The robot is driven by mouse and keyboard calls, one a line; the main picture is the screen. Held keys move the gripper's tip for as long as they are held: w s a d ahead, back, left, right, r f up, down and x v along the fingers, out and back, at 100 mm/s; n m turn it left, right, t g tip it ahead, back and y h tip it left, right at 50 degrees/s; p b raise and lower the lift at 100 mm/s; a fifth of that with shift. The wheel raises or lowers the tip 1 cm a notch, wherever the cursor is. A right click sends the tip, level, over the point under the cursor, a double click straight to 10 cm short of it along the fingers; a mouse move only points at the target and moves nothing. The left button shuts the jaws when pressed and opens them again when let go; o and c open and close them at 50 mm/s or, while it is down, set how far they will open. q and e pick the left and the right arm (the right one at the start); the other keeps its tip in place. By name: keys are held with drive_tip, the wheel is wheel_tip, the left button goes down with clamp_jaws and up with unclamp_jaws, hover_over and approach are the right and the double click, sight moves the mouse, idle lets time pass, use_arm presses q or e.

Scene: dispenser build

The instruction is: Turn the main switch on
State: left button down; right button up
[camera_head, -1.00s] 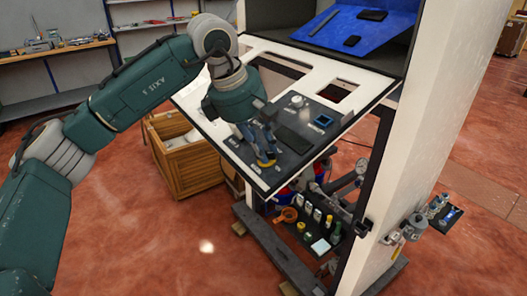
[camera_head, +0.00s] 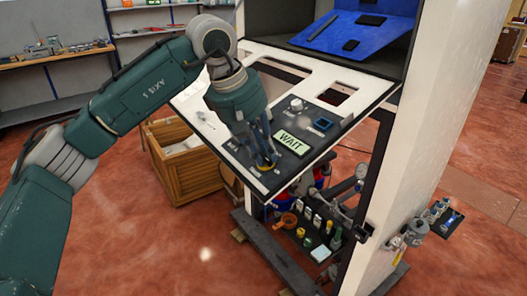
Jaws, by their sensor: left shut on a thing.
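The control panel (camera_head: 300,162) is a dark plate set in the white sloping front of the cabinet. My left gripper (camera_head: 266,160) points down onto the lower left of this panel. It is shut on the main switch (camera_head: 267,167), a small yellow piece that shows between and below the fingertips. The fingers hide most of the switch, so its exact angle is hard to tell. A display (camera_head: 292,142) on the panel is lit pale green and reads "WAIT". My right gripper is not in view.
A round knob (camera_head: 296,105) and a small blue-lit square (camera_head: 323,124) sit on the panel near the display. A wooden crate (camera_head: 185,177) stands behind on the left. A low shelf with bottles (camera_head: 308,236) is below the panel.

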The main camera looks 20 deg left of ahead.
use_arm(q)
drive_tip(key=shift+w+r, duration=0.1)
drive_tip(key=shift+r, duration=0.1)
drive_tip(key=c, duration=1.7)
unclamp_jaws()
drive_tip(key=shift+o, duration=0.2)
drive_tip(key=shift+f, duration=0.1)
drive_tip(key=v, duration=1.2)
